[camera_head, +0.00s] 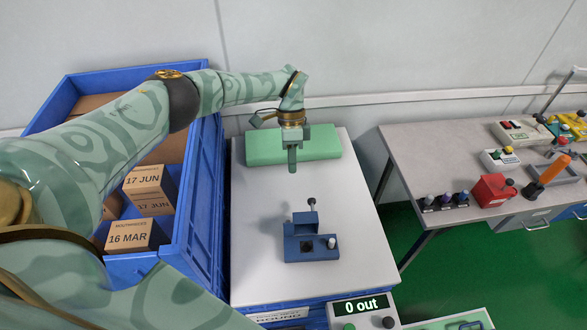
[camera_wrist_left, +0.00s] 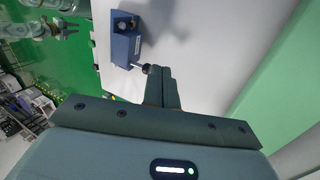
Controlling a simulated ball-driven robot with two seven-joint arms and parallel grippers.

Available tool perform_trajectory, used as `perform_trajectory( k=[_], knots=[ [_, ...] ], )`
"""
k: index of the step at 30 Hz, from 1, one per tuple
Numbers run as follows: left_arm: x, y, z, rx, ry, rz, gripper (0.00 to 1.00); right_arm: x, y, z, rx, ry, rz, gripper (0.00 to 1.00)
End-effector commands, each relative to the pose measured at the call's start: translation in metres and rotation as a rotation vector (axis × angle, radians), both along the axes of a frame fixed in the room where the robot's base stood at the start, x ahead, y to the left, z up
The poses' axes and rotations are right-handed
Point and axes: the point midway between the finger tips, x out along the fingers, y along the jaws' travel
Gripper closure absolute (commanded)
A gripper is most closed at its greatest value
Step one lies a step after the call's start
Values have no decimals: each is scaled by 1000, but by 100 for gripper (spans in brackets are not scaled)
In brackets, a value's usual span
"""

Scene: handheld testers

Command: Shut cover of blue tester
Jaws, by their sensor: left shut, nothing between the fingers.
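The blue tester (camera_head: 312,248) sits on the pale table top, with a dark square recess and a light knob on its body. Its cover (camera_head: 306,218) stands raised at the back, with a dark round knob on a stem pointing away from me. The tester also shows in the left wrist view (camera_wrist_left: 124,42), its dark knob (camera_wrist_left: 147,68) close to the fingertips in that picture. My left gripper (camera_head: 292,168) is shut and empty, above the table beyond the tester. It appears apart from the cover. Its shut fingers show in the wrist view (camera_wrist_left: 161,78).
A green padded block (camera_head: 320,146) lies at the table's back. A blue crate (camera_head: 205,215) with dated cartons stands left. Another bench (camera_head: 420,165) with several devices stands right. The table around the tester is clear.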

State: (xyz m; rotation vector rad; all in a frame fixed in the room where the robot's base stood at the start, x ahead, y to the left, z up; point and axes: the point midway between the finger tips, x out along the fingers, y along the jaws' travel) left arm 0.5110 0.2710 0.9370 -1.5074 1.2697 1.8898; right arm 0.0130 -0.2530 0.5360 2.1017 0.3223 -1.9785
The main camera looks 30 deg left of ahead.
Motion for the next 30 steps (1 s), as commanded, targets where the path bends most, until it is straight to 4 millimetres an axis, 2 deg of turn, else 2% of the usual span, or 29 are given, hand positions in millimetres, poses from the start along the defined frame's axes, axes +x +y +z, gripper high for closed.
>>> perform_trajectory(
  k=[11,15,19,30],
  knots=[
    [-28,-18,-75,-2,4,-1,100,-1,-1,-10,-2,3,1,72],
    [-46,-30,-66,-4,-1,-4,100,4,-1,6,-2,-7,0,72],
    [-56,-36,-67,-2,-1,-3,100,5,-1,10,-1,-9,0,72],
    [-60,-39,-69,-1,-1,-1,100,5,1,10,1,-9,-1,72]
  ],
)
